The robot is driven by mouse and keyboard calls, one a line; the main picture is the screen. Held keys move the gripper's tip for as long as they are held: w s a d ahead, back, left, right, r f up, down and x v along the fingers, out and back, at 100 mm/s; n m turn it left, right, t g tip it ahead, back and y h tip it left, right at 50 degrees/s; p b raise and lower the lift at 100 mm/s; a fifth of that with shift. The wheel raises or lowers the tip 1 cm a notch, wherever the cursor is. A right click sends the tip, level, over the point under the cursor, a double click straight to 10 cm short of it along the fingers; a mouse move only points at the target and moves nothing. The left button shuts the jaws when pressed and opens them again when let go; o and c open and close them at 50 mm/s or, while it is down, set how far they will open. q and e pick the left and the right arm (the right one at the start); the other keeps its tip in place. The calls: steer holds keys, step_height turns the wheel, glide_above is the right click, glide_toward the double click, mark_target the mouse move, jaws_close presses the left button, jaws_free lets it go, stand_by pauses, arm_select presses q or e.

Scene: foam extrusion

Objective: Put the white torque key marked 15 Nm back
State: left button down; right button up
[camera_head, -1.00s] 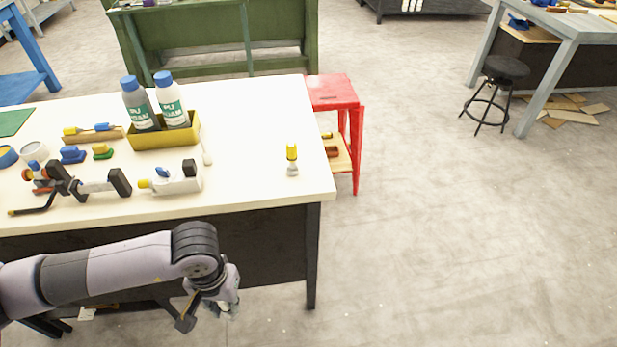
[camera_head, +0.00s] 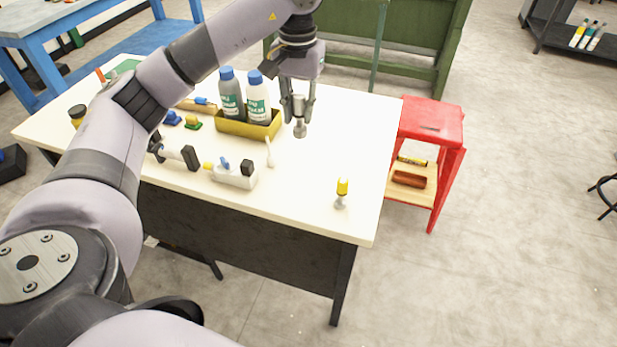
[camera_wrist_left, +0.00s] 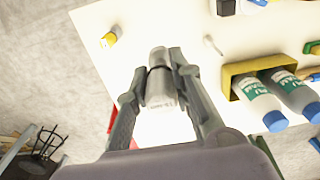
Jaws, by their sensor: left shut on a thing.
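My left gripper (camera_head: 299,105) is above the white table (camera_head: 330,150), right of the yellow tray. It is shut on a small grey-white cylindrical piece (camera_head: 300,130), which looks like the white torque key. Its lower end points down toward the tabletop; I cannot tell whether it touches. In the left wrist view the key (camera_wrist_left: 160,92) has a dark ring and sits between the fingers (camera_wrist_left: 162,75); no marking is readable. A yellow-topped piece with a pale base (camera_head: 342,192) stands near the table's front right corner. My right gripper is out of view.
The yellow tray (camera_head: 233,128) holds two blue-capped bottles (camera_head: 259,100). A white spoon-like piece (camera_head: 270,153) and a white block with fittings (camera_head: 234,176) lie near the front edge. A red stand (camera_head: 432,118) is right of the table. The table's right part is mostly clear.

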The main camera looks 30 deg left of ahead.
mark_target(297, 119)
arm_select(q)
steer(key=shift+w, duration=0.1)
steer(key=f, duration=0.5)
steer(key=shift+s+a+p, duration=0.1)
steer(key=shift+s+p, duration=0.2)
steer(key=shift+s, duration=0.05)
step_height(297, 119, down, 14)
steer(key=p, duration=0.3)
steer(key=shift+w+r+p, duration=0.15)
steer(key=shift+r+p, duration=0.1)
steer(key=shift+p, duration=0.05)
steer(key=shift+f, duration=0.3)
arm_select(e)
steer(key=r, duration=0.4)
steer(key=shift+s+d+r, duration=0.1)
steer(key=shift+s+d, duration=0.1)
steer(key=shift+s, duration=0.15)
arm_select(q)
steer(key=shift+f, duration=0.1)
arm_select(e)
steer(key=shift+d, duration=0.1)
